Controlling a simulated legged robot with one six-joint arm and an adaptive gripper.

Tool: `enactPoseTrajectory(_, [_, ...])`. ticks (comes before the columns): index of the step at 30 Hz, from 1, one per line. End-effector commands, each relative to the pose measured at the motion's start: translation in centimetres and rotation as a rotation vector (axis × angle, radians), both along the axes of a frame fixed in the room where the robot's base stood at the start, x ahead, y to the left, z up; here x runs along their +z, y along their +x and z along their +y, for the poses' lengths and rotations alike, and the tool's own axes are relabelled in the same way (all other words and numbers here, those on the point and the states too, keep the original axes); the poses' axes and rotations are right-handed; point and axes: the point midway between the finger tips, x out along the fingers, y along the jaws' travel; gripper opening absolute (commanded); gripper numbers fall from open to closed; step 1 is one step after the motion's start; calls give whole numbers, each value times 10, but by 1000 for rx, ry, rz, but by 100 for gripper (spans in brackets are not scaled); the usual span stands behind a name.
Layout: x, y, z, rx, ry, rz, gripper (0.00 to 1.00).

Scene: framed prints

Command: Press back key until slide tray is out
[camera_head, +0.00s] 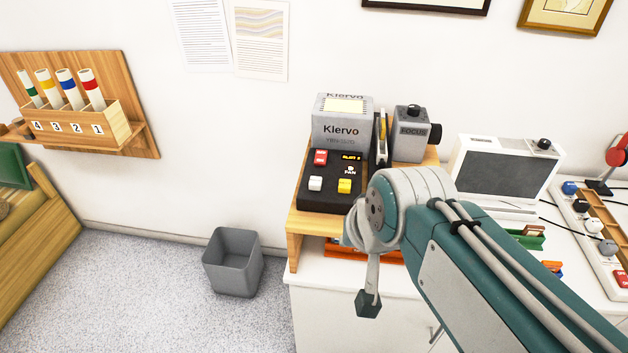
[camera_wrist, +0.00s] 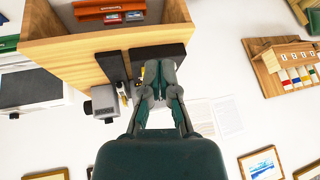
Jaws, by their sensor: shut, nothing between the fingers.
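The grey Kiervo projector (camera_head: 341,128) stands on a wooden stand, with a black key panel (camera_head: 325,200) in front. The panel has a red key (camera_head: 320,157), a white key (camera_head: 315,184), a yellow key (camera_head: 344,186) and a small lit yellow display (camera_head: 351,157). The key labels are too small to read, so I cannot tell which is back. An upright narrow part (camera_head: 381,128), perhaps the slide tray, sits right of the projector. My gripper (camera_wrist: 160,68) is shut and empty in front of the panel in the wrist view; contact with a key is unclear.
A grey focus unit (camera_head: 411,136) with dark knobs stands right of the projector. A white-framed monitor (camera_head: 503,172) is farther right. Red items lie under the wooden stand (camera_head: 294,250). A grey bin (camera_head: 233,262) stands on the floor to the left.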

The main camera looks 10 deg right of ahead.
Motion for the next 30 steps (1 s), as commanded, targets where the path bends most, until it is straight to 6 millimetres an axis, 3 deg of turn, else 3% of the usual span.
enactPoseTrajectory(9, [22,100,6,-546,473,6,0])
enactPoseTrajectory(21, [22,223,-6,-1214,1043,70,0])
enactPoseTrajectory(25, [20,244,-11,-1335,1150,86,0])
enactPoseTrajectory(30, [19,251,-13,-1381,1191,92,0])
